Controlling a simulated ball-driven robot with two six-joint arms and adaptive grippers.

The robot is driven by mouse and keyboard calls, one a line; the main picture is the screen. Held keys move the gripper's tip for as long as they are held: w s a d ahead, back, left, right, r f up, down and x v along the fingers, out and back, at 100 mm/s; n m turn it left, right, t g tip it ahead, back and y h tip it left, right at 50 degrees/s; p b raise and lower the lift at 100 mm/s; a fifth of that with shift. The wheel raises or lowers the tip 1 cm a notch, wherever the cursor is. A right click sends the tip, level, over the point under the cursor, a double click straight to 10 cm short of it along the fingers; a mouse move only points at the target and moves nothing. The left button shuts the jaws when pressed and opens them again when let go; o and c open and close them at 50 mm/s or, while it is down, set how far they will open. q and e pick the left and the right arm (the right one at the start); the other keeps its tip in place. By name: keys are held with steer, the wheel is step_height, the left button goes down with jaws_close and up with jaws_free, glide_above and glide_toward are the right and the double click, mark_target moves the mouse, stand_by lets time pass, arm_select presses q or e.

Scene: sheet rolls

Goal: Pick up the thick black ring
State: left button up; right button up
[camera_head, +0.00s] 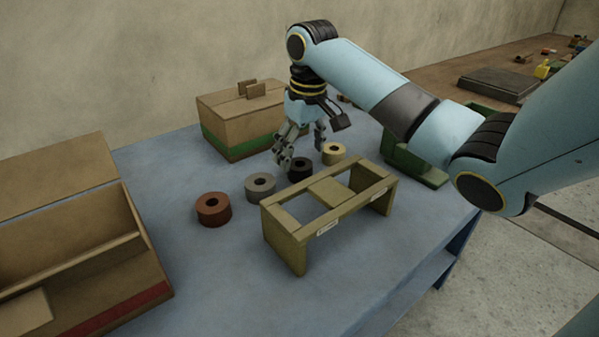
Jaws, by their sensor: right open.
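The thick black ring (300,170) lies flat on the blue table, in a row of rings. A grey ring (260,187) and a brown ring (213,209) lie to its left, and a yellow ring (333,153) lies to its right. My right gripper (299,157) is open and points down, close above the black ring. I cannot tell whether its fingers touch the ring. My left gripper is not in view.
A wooden frame stand (297,236) with two openings stands just in front of the rings. A closed cardboard box (233,112) stands behind, an open box (140,290) at left, and a green bin (415,165) at right. The table's front middle is clear.

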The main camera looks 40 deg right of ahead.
mark_target(300, 164)
step_height(300, 164, down, 4)
steer(key=shift+w+f+b, duration=0.15)
steer(key=shift+f+b, duration=0.05)
steer(key=shift+b, duration=0.15)
steer(key=c, duration=1.3)
